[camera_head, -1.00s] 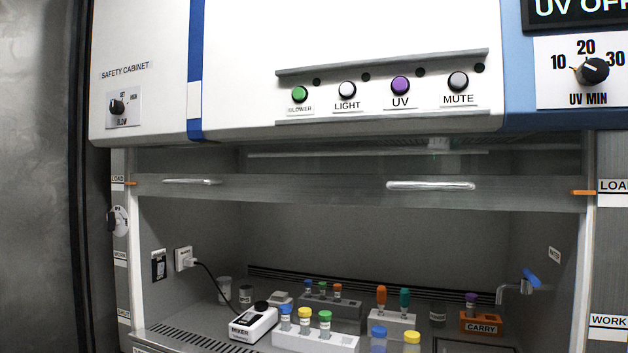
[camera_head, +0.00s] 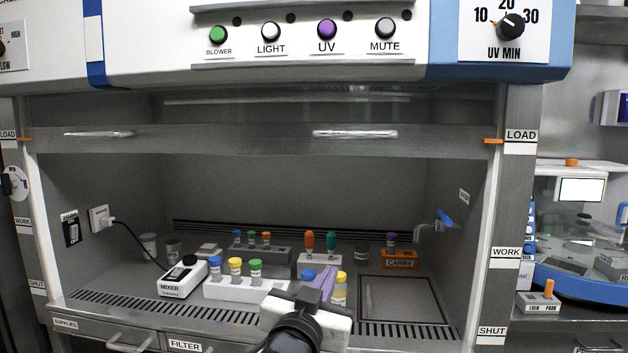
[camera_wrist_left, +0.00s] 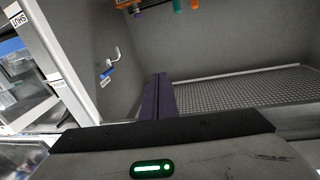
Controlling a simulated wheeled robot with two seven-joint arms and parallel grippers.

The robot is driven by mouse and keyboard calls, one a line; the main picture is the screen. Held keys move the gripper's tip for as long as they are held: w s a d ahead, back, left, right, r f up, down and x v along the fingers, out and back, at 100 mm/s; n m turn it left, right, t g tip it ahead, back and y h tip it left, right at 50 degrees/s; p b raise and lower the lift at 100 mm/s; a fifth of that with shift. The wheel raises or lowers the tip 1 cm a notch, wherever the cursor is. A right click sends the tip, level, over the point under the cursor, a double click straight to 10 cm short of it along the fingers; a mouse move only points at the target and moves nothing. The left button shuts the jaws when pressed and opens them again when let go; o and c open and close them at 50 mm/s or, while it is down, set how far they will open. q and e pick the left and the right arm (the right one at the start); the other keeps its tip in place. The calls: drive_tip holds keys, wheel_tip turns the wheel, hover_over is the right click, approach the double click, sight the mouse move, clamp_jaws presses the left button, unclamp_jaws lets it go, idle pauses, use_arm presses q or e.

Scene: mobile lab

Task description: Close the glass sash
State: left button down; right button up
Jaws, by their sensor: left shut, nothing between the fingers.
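The glass sash's grey lower rail (camera_head: 250,143) is raised at the LOAD labels, with an orange marker (camera_head: 493,141) at its right end. It carries two silver handles, a left one (camera_head: 99,134) and a right one (camera_head: 354,134). The cabinet opening below is clear of the sash. My left gripper (camera_head: 326,280) is low in front of the opening, well below the right handle and touching neither handle. Its purple fingers are shut and empty; they also show in the left wrist view (camera_wrist_left: 158,95). My right gripper is out of view.
Inside the cabinet are a mixer (camera_head: 183,277), a white tube rack (camera_head: 245,290) with capped tubes, an orange CARRY rack (camera_head: 399,260) and a blue-handled tap (camera_head: 443,219). WORK (camera_head: 506,252) and SHUT (camera_head: 492,331) labels mark the right post lower down. A blue-based machine (camera_head: 580,285) stands at right.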

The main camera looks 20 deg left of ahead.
use_arm(q)
wheel_tip(320, 180, up, 27)
drive_tip(key=s+a+n+t+y, duration=0.3)
drive_tip(key=n+y, duration=0.1)
drive_tip(key=y, duration=0.1)
drive_tip(key=d+p+x, duration=0.1)
drive_tip(key=p+x, duration=0.2)
drive_tip(key=x, duration=0.7)
drive_tip(key=shift+t+h, duration=0.3)
drive_tip(key=shift+h, duration=0.1)
wheel_tip(320, 180, down, 4)
drive_tip(key=shift+w+a+f, duration=0.1)
drive_tip(key=shift+f, duration=0.05)
